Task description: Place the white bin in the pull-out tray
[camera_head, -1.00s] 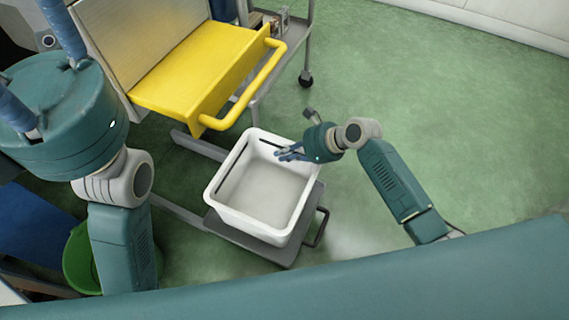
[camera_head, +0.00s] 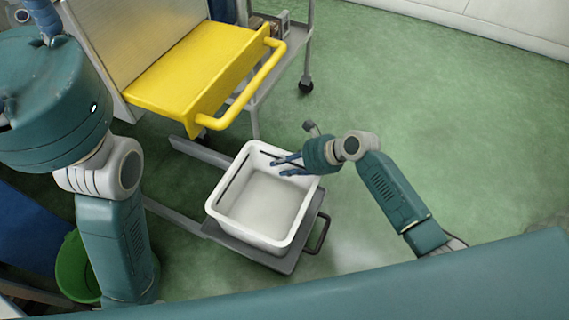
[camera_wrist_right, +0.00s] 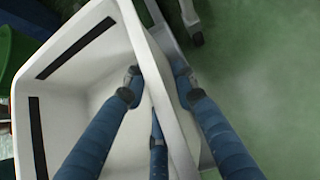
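The white bin (camera_head: 262,203) sits upright on the grey pull-out tray (camera_head: 266,258), whose handle (camera_head: 322,236) sticks out at its right side. The bin is empty, with dark slots in its walls. My right gripper (camera_head: 290,165) is at the bin's back right rim. In the right wrist view, the fingers of my right gripper (camera_wrist_right: 158,86) straddle the bin wall (camera_wrist_right: 143,50), one side inside and one outside, with gaps between fingers and wall. My left arm shows at the left, but its gripper is out of view.
A yellow chute with a bar handle (camera_head: 250,85) juts out above and behind the bin. A grey wheeled stand (camera_head: 306,60) is behind it. A green bucket (camera_head: 75,268) stands at the lower left. The green floor at the right is clear.

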